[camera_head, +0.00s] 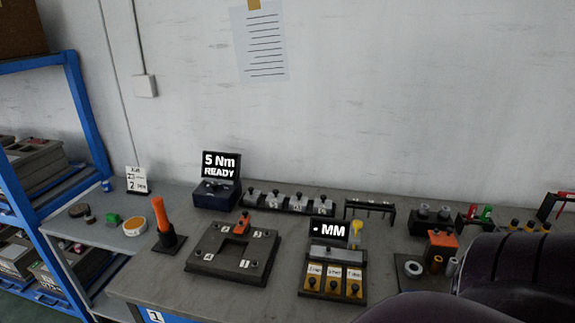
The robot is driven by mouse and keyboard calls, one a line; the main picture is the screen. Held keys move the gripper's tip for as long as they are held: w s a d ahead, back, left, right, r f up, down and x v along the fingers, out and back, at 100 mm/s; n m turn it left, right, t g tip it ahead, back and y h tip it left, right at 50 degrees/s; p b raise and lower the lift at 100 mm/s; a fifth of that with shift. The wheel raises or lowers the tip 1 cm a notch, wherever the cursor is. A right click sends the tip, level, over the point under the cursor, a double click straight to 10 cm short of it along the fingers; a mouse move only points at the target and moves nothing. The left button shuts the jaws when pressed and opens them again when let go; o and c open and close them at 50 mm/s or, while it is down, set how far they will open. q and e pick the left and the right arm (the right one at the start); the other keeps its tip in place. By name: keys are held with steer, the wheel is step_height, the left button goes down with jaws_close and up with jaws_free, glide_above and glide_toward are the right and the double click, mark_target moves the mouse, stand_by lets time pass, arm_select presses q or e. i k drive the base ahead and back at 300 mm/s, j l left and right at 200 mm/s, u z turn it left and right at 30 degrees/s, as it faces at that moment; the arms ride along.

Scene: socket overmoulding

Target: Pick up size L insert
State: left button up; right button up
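No part is readable as the size L insert; labels are too small to tell. On a dark pad (405,285) at the right lie a light grey ring (413,268), a small orange-brown ring (436,264) and a small grey cylinder (452,267). A rack (290,202) at the back holds several grey blocks with small labels. Large dark rounded shapes at the lower right, probably my arm, cover the bench there. Neither gripper's fingers show.
The grey bench (130,285) carries a dark square plate (205,267) with a central opening, a "5 Nm READY" box (216,195), an "MM" unit (330,282) with yellow labelled slots, and an upright orange-handled tool (161,215). A blue shelf (85,115) stands left.

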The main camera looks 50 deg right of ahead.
mark_target(322, 206)
steer(key=z, duration=1.85)
